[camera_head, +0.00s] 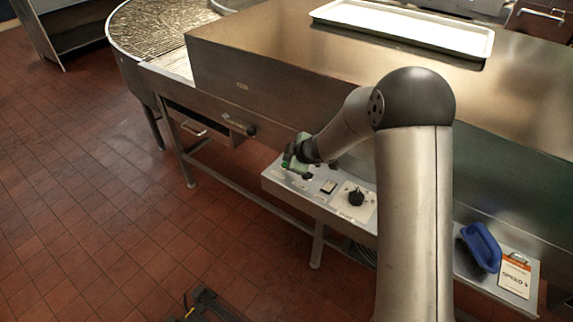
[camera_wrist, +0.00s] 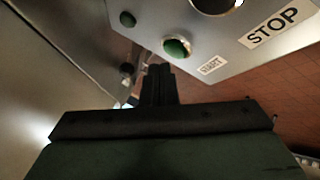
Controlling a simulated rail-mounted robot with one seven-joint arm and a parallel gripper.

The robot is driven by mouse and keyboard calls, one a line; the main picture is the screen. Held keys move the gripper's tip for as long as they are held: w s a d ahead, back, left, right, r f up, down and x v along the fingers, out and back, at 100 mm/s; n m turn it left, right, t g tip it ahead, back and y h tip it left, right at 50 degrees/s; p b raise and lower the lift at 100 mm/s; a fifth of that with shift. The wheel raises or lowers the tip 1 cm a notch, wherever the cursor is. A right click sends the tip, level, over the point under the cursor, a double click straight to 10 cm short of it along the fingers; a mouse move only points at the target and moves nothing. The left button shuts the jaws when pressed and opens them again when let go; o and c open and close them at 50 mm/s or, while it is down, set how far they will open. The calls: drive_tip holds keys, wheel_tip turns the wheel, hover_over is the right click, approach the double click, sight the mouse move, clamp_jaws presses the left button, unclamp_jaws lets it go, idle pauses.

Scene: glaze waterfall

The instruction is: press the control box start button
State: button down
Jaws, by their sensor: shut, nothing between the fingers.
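The control box (camera_head: 318,199) is a grey metal panel below the steel machine's side. In the wrist view a green round button (camera_wrist: 177,47) in a metal ring sits beside a START label (camera_wrist: 211,65). A STOP label (camera_wrist: 272,27) is to its right, under a partly cut-off round control. My gripper (camera_wrist: 160,70) is shut and empty, its dark fingertips just below the start button in the picture. I cannot tell the depth gap. In the head view my gripper (camera_head: 290,156) is over the panel's left end and hides the buttons there.
The panel also carries a black knob (camera_head: 356,197). A blue container (camera_head: 480,247) and an orange-and-white card (camera_head: 515,275) lie at the right. A white tray (camera_head: 405,27) rests on the machine. Tiled floor is open at left.

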drive_tip(key=shift+f+b, duration=0.3)
drive_tip(key=shift+f, duration=0.15)
drive_tip(key=shift+f+b, duration=0.3)
drive_tip(key=shift+f, duration=0.15)
idle(0.8)
drive_tip(key=shift+r, duration=0.15)
drive_tip(key=shift+r+p, duration=0.75)
drive_tip(key=shift+p, duration=0.2)
wheel_tip(320, 180, up, 5)
drive_tip(key=p, duration=0.5)
